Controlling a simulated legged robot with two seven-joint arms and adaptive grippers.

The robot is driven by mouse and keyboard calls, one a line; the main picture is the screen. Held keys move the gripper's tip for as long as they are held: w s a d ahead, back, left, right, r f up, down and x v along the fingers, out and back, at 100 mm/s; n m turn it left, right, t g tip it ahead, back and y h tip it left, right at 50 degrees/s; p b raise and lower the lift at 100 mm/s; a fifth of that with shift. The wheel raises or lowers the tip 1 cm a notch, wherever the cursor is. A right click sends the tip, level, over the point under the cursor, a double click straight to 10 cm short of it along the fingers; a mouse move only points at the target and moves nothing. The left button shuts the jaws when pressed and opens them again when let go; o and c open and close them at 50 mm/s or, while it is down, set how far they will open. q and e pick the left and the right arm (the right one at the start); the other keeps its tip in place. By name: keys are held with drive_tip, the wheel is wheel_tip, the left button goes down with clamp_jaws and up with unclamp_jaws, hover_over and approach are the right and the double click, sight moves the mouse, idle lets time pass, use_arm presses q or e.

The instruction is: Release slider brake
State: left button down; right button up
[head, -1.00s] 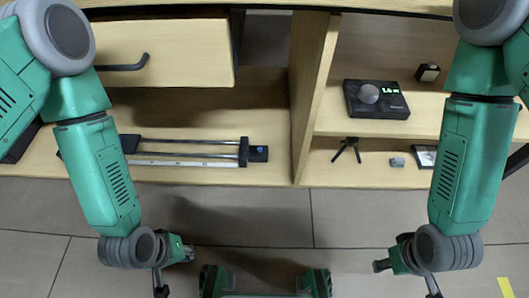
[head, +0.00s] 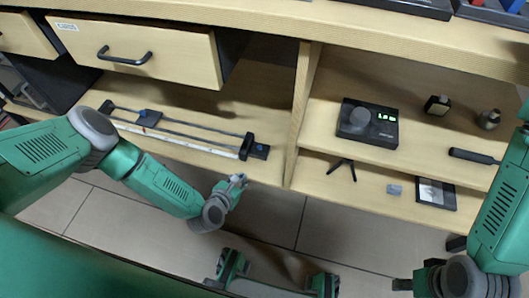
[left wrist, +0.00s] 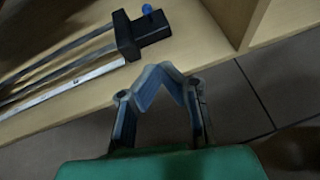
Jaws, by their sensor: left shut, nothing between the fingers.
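The slider (head: 190,135) lies on the lower left shelf: two long rails with black end blocks. My right gripper is out of view.
A closed drawer (head: 140,50) with a black handle hangs above the slider. A wooden divider (head: 303,110) stands right of it. The right shelves hold a black box with a display (head: 368,124), a small tripod (head: 342,168) and other small items. The floor in front is clear.

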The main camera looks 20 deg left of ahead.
sight(260, 148)
use_arm(q)
drive_tip(key=shift+n, duration=0.3)
drive_tip(key=b+x, duration=0.1)
drive_tip(key=x, duration=0.2)
drive_tip(key=b+x, duration=0.2)
drive_tip(key=x, duration=0.2)
drive_tip(key=a+b+x, duration=0.1)
drive_tip(key=x, duration=0.2)
drive_tip(key=shift+w+a+f, duration=0.1)
drive_tip(key=shift+w+f, duration=0.1)
drive_tip(key=shift+f, duration=0.1)
drive_tip(key=w, duration=0.2)
drive_tip(key=w+r, duration=0.1)
drive_tip(key=shift+d+r+b, duration=0.1)
drive_tip(key=shift+d+b, duration=0.15)
drive_tip(key=shift+b, duration=0.15)
drive_tip(key=shift+w+d+r, duration=0.2)
drive_tip(key=shift+w, duration=0.15)
use_arm(e)
drive_tip(key=f, duration=0.4)
drive_tip(key=shift+a+f, duration=0.2)
drive_tip(key=shift+f, duration=0.1)
use_arm(q)
drive_tip(key=shift+a, duration=0.1)
use_arm(e)
drive_tip(key=shift+a+r, duration=0.15)
drive_tip(key=shift+r, duration=0.1)
